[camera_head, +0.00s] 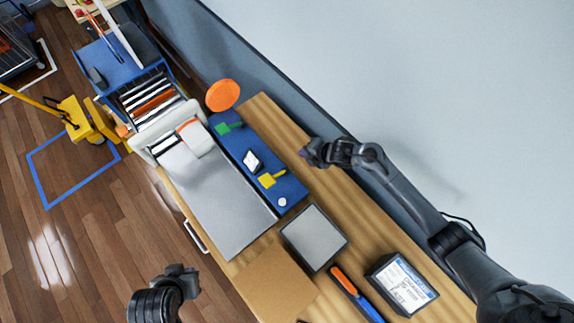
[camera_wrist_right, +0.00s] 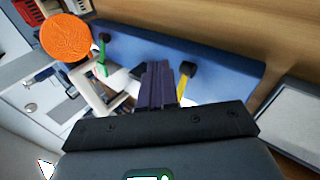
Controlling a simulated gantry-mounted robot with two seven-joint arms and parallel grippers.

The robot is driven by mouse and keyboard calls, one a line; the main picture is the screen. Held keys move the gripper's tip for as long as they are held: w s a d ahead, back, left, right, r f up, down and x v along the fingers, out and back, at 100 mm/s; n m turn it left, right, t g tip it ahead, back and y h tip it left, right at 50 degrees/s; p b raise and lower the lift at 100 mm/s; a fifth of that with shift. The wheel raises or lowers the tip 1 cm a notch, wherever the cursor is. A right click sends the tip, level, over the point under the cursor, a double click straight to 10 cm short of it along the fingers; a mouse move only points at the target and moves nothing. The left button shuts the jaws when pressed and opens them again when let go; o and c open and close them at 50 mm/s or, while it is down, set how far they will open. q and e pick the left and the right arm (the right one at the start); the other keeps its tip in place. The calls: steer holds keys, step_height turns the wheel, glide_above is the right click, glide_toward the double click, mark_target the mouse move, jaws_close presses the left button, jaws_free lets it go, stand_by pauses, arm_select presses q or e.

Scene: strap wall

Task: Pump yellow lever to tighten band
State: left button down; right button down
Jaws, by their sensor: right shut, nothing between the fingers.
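The yellow lever (camera_head: 271,179) sticks up from a blue panel (camera_head: 291,192) on the wooden bench. It also shows in the right wrist view (camera_wrist_right: 183,84), just right of my fingers, with a dark knob beside its top. A green lever (camera_head: 230,128) stands farther along the panel, with a white piece (camera_head: 252,160) between the two. I cannot make out a band for certain. My right gripper (camera_head: 311,152) is shut and empty, above the bench behind the panel and apart from the yellow lever. My left gripper (camera_head: 188,273) is at the lower left, away from the panel; its jaws are unclear.
An orange disc (camera_head: 222,96) stands at the panel's far end. A grey plate (camera_head: 220,205) lies in front of the panel. A grey-topped box (camera_head: 315,238), an orange-and-blue tool (camera_head: 355,292) and a labelled box (camera_head: 402,284) lie nearer. A wall runs behind the bench.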

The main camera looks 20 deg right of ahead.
steer(key=shift+w+r+t, duration=0.3)
steer(key=shift+w+r, duration=0.6)
steer(key=shift+r, duration=0.05)
steer(key=shift+f, duration=0.1)
steer(key=s+a+f+b, duration=0.1)
steer(key=a+f+b, duration=0.3)
steer(key=f+b, duration=0.2)
steer(key=shift+s+f, duration=0.35)
steer(key=shift+f, duration=0.35)
steer(key=shift+a, duration=0.1)
